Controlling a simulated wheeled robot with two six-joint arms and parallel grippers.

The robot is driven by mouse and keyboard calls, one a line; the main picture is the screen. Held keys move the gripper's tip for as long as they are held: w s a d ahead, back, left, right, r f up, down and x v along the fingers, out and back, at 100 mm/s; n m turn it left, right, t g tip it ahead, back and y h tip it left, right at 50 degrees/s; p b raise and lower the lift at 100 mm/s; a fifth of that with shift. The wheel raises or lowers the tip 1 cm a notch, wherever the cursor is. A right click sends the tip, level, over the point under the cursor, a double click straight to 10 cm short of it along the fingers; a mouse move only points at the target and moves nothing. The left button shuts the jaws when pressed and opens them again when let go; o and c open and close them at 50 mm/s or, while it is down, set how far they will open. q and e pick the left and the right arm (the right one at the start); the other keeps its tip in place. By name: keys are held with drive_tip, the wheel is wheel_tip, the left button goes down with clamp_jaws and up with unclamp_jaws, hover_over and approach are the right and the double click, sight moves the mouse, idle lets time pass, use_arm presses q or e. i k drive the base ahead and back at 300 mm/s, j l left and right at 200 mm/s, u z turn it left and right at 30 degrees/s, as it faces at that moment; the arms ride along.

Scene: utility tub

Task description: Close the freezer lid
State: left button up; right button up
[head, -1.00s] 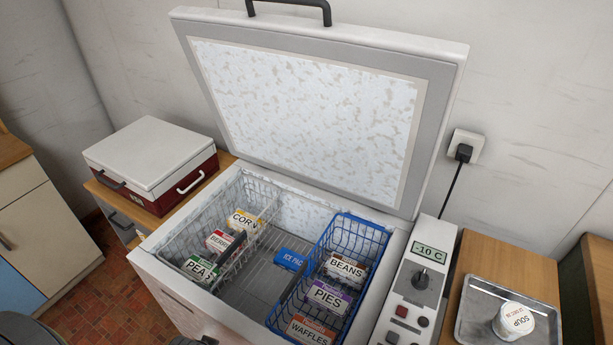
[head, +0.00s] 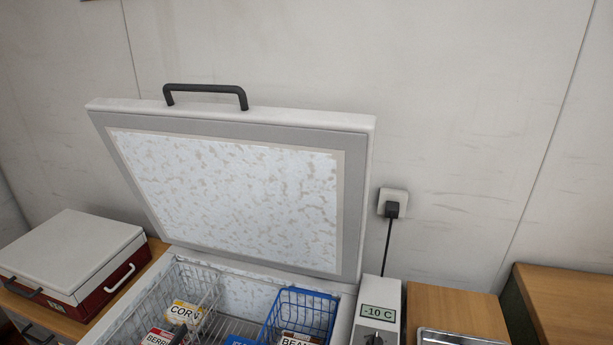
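The freezer lid (head: 230,195) stands open and upright, leaning back a little toward the wall. Its inner face is frosted, and a black handle (head: 207,90) sits on its top edge. The freezer's open tub shows at the bottom of the head view, cut off by the frame. Inside are a grey wire basket (head: 196,291) on the left and a blue wire basket (head: 306,310) on the right.
A red and white cooler box (head: 75,262) stands on a wooden surface to the left. A control panel reading -10 C (head: 378,314) is at the freezer's right. A wall socket with a plug (head: 393,205) is behind it. A metal tray (head: 455,336) lies at the lower right.

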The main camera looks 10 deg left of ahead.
sight(289, 189)
drive_tip(key=k+l+u, duration=0.1)
drive_tip(key=u, duration=0.3)
drive_tip(key=k+u, duration=0.4)
drive_tip(key=u, duration=0.45)
drive_tip(key=k+j, duration=0.05)
